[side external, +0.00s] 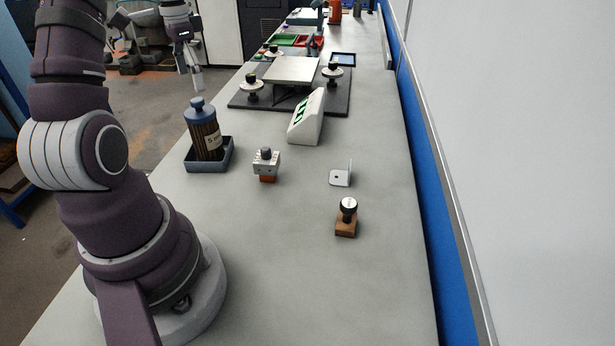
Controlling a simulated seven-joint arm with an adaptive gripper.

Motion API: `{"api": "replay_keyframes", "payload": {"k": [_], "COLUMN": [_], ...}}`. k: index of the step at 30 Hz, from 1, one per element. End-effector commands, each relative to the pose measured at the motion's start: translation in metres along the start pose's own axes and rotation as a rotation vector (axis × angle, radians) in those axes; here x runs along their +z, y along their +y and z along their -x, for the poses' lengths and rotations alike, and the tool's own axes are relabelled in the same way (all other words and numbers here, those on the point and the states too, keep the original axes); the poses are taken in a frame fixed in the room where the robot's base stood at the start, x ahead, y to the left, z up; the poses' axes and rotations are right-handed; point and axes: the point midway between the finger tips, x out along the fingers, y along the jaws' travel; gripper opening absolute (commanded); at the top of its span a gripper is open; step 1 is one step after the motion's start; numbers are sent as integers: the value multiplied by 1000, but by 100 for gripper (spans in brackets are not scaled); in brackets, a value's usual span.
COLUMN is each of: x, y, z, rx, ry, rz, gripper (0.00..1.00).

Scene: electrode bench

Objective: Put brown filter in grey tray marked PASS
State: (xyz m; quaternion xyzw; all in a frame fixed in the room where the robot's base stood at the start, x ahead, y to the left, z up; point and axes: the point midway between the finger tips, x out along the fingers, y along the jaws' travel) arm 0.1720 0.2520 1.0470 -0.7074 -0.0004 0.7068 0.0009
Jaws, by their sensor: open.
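The brown filter (206,138) is a ribbed brown cylinder with blue-grey caps and a small pale label. It stands upright in a small dark blue-grey tray (209,166) on the left side of the bench; no PASS marking is readable there. My gripper (197,82) shows small at the upper left, beyond the filter, with its fingers pointing down. It is open and appears empty and apart from the filter. The exact gap between its fingers is hard to see.
A terminal block (266,162), metal bracket (341,175) and brown block with a black knob (346,220) stand on the bench. A white sloped box (307,117) and dark plate (335,103) are farther back, with green (287,39) and red (309,42) trays beyond.

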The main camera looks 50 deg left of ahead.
Motion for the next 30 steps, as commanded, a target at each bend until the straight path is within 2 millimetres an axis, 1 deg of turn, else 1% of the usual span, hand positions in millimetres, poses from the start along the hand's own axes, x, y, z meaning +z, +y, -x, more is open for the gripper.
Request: {"api": "replay_keyframes", "payload": {"k": [1,3,6,8,10,11,14,15,16,17,18,19,21,24,25,27,30], "x": [0,0,0,0,-6,-10,-31,-37,-40,-41,-40,-37,-26,-9,-5,2,6], "y": [-1,-1,-1,0,8,15,60,85,104,123,147,165,200,232,238,247,252], "z": [13,28,41,46,52,55,70,76,79,81,82,81,76,63,60,53,48], "rx": [-5,-5,-2,-1,-9,-17,-58,-73,-83,-90,-94,-93,-79,-44,-33,-12,2], "ry": [4,3,2,1,10,19,81,118,149,182,228,263,340,428,446,476,494], "rz": [1,1,0,0,-4,-7,-15,-18,-18,-18,-18,-18,-17,-12,-11,-5,0], "gripper": [93,93,93,93,93,93,93,93,93,93,93,93,93,93,93,93,93]}}
